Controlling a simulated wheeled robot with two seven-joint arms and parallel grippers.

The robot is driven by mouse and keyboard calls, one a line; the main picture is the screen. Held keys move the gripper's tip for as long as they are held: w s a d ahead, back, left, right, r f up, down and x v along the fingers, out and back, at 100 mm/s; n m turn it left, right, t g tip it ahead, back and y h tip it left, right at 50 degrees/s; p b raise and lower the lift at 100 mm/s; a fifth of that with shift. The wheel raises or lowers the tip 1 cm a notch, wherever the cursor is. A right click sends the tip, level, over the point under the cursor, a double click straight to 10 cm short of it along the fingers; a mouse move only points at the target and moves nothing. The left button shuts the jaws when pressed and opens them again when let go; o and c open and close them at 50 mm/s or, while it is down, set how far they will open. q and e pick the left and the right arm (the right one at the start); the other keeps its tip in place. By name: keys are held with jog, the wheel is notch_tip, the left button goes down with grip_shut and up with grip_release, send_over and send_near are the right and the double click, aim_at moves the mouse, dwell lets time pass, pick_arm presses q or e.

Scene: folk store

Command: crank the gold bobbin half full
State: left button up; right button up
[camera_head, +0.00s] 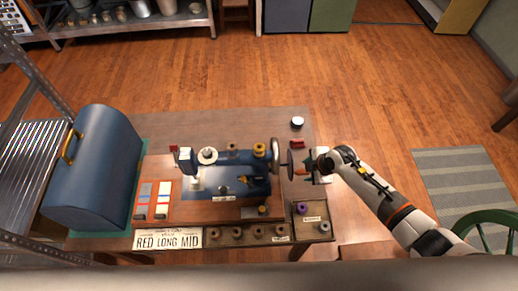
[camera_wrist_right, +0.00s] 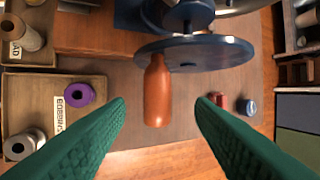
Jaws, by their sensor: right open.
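A blue sewing machine (camera_head: 232,172) stands on a wooden base on the table. Its crank disc (camera_wrist_right: 195,52) fills the top of the right wrist view, with a copper-brown crank handle (camera_wrist_right: 157,92) hanging from it. My right gripper (camera_wrist_right: 160,108) has its green fingers open on either side of the handle, apart from it; in the head view the gripper (camera_head: 310,165) is beside the disc. A gold round piece (camera_head: 259,149) sits on the machine's right end; I cannot tell whether it is the gold bobbin or how full it is. My left gripper is not in view.
A bobbin tray (camera_head: 313,218) holds a purple bobbin (camera_wrist_right: 78,94) and a grey one (camera_wrist_right: 18,146). Several spools stand in the front tray beside a "RED LONG MID" sign (camera_head: 167,240). A blue case (camera_head: 95,165) stands left. Small red (camera_wrist_right: 219,104) and blue (camera_wrist_right: 251,107) items lie beyond the handle.

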jog(key=v, duration=0.7)
jog(key=shift+s+r, duration=0.15)
jog(key=shift+r, duration=0.1)
dwell(0.6)
